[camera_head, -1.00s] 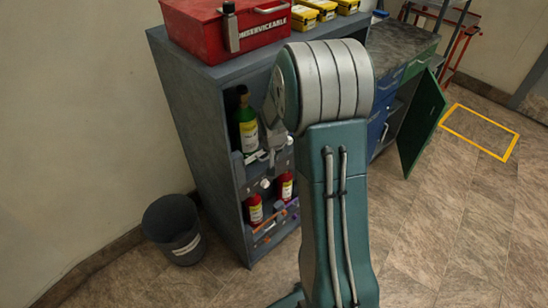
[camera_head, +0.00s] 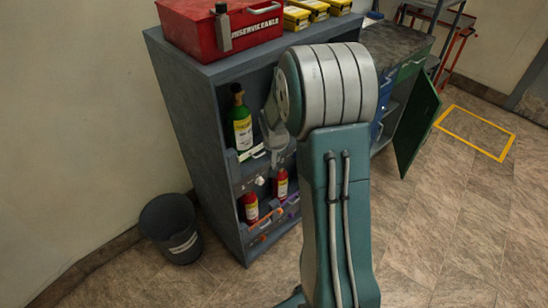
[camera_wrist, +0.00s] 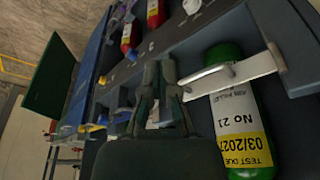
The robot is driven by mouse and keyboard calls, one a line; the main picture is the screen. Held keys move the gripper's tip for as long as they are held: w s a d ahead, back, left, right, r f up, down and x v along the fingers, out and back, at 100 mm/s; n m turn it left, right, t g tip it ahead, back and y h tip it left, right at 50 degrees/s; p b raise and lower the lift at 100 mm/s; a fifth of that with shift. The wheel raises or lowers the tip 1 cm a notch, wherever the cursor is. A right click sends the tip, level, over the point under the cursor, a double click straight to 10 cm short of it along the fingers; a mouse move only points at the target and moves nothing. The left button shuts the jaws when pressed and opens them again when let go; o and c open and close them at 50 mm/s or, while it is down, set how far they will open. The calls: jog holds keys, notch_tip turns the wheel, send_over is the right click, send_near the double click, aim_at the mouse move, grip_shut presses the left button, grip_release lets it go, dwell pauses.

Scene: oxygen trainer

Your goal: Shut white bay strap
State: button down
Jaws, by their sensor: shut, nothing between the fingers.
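The white strap (camera_wrist: 235,74) runs across the front of a green cylinder (camera_wrist: 238,110) with a yellow test label in the wrist view. A metal handle (camera_wrist: 207,76) lies on the strap. In the head view the cylinder (camera_head: 241,126) stands upright in the upper bay, and the strap (camera_head: 252,153) shows as a short white piece below its label. My gripper (camera_wrist: 160,72) is shut and empty beside the strap's handle end, on the side away from the cylinder. Whether it touches the strap, and whether the strap is latched, I cannot tell.
The grey rack (camera_head: 190,130) holds red cylinders (camera_head: 281,184) on a lower shelf. A red box (camera_head: 222,30) and yellow cases (camera_head: 308,10) sit on top. A bin (camera_head: 170,229) stands at left. A green cabinet door (camera_head: 418,125) hangs open at right.

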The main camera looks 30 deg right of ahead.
jog(key=s+d+v, duration=0.1)
jog(key=v, duration=0.9)
jog(key=s+a+r+n+t, duration=0.2)
jog(key=s+a+r+n, duration=0.1)
jog(key=s+a+r, duration=0.65)
jog(key=s+a+r+n+y, duration=0.1)
jog(key=s+a+r+n, duration=0.2)
jog(key=s+a, duration=0.4)
jog(key=s, duration=0.5)
jog(key=shift+t+y, duration=0.3)
jog(key=shift+t, duration=0.1)
jog(key=shift+w, duration=0.1)
